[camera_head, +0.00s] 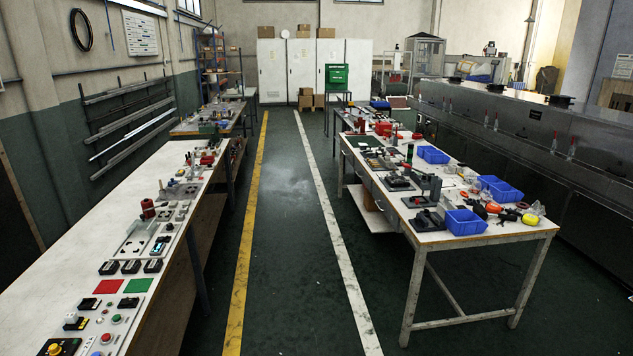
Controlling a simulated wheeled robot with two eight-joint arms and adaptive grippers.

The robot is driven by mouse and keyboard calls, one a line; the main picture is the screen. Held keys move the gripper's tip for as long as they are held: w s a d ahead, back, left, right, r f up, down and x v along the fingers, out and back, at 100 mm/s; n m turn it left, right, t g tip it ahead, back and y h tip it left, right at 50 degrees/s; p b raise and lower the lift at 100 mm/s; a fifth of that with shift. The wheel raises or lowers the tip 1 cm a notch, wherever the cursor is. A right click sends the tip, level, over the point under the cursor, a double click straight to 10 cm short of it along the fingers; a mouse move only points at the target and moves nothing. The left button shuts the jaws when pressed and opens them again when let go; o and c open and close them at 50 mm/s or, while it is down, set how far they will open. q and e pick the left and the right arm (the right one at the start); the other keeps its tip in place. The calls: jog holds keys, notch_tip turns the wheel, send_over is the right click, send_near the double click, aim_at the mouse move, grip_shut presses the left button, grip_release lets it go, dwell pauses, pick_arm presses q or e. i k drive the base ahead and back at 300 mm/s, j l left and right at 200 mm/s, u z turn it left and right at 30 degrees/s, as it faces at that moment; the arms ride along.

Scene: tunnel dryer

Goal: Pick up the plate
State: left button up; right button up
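I cannot tell for sure which thing is the plate. On the left bench (75,262) lie a flat red square (108,286) and a flat green square (138,285) side by side. A pale flat panel with dark round parts (137,242) lies farther along the same bench. Neither of my grippers shows in the head view, so nothing is seen near these things.
The right table (500,233) holds blue bins (465,222), dark fixtures (427,220) and small coloured parts. A long grey metal machine (540,140) stands beyond it. Between the benches is a clear green floor aisle (288,240) with yellow and white lines. White cabinets (272,72) stand at the back.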

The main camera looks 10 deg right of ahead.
aim_at(441, 208)
jog(key=i+j+z, duration=0.1)
jog(key=i+z, duration=0.3)
jog(key=i, duration=0.15)
jog(key=i+j+z, duration=0.8)
jog(key=i, duration=0.2)
jog(key=i+j+z, duration=0.8)
jog(key=j, duration=0.4)
jog(key=k+l, duration=0.05)
jog(key=k, duration=0.05)
